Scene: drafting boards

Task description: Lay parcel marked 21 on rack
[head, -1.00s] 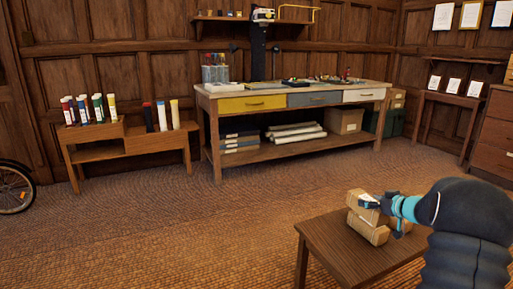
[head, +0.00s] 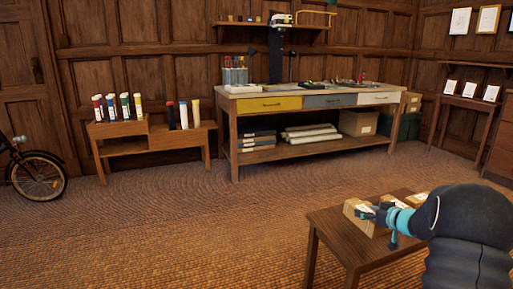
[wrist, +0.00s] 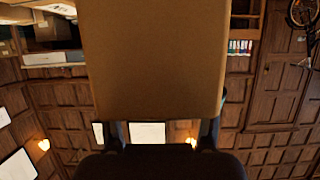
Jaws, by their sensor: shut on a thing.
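My gripper (head: 378,214) is shut on a brown cardboard parcel (head: 355,221) over the small dark table (head: 325,225) in the head view. The held parcel (wrist: 155,60) fills the middle of the wrist view, its plain brown face toward the camera. A pale label shows on it in the head view, but no number can be read. Other parcels (head: 402,196) show behind my gripper, partly hidden by my arm. A low wooden stand (head: 165,143) at the left holds upright tubes; I cannot tell whether it is the rack.
A long workbench (head: 230,112) with drawers and a lower shelf stands against the back wall. A bicycle wheel (head: 39,178) is at the far left. A side table (head: 464,103) stands at the right wall. Open carpet lies between the small table and the furniture.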

